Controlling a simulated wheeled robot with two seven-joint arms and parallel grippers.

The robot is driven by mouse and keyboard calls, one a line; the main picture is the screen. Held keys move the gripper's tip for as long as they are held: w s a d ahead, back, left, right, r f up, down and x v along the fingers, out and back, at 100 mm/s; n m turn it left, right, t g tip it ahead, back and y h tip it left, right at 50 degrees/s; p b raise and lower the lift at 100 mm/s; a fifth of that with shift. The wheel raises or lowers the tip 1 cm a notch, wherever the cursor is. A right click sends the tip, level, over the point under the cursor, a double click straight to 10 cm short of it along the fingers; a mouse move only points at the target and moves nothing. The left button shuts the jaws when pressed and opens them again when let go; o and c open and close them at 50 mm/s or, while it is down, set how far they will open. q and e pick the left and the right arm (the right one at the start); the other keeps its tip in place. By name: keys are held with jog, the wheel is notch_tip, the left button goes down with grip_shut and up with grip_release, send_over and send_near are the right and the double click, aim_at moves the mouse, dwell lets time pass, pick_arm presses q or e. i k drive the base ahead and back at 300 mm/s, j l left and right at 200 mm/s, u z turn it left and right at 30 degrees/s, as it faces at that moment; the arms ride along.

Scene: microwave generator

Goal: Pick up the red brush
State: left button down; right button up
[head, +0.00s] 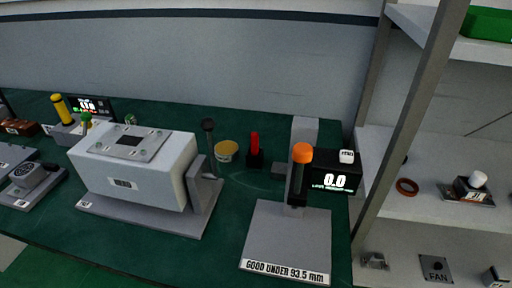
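A small upright item with a red upper part and a dark base (255,148) stands on the green work surface (150,252), right of the yellow-topped round container. It is the only upright red item I see and looks like the red brush, but its bristles cannot be made out. It stands apart from the things around it. Neither of my grippers shows in the head view.
A large grey box on a stand (135,165) is at the left front. A grey gauge plate with an orange-topped black post (300,170) stands right of the red item, by a black display (335,182). A metal shelf (430,205) stands at the right.

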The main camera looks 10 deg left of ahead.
aim_at(254, 135)
jog(key=k+j+z, duration=0.25)
jog(key=k+z, duration=0.2)
jog(key=k, duration=0.2)
jog(key=k+z, duration=0.4)
jog(key=k, duration=0.25)
